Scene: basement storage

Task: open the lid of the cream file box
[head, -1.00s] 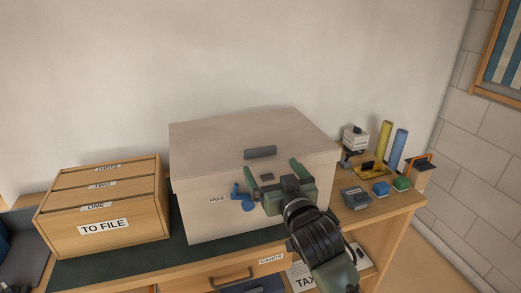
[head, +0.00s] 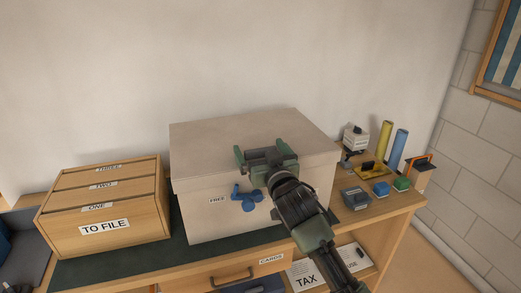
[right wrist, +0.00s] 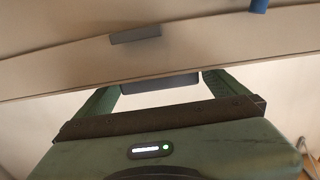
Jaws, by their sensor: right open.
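The cream file box (head: 208,220) stands on the shelf top with its lid (head: 215,140) shut. My right gripper (head: 259,148) is open above the lid's front part, its fingers to either side of the lid handle. In the right wrist view the dark grey handle (right wrist: 160,84) shows between the two fingers; contact cannot be told. A small grey plate (right wrist: 135,35) shows on the box's front edge. A blue latch (head: 246,200) sits on the box front beside a FREE label (head: 217,200). My left gripper is out of view.
A wooden drawer unit (head: 150,225) labelled TO FILE stands left of the box. Blocks, a yellow tube (head: 383,142) and a blue tube (head: 398,150) stand to the right. The wall is close behind; the space above the lid is clear.

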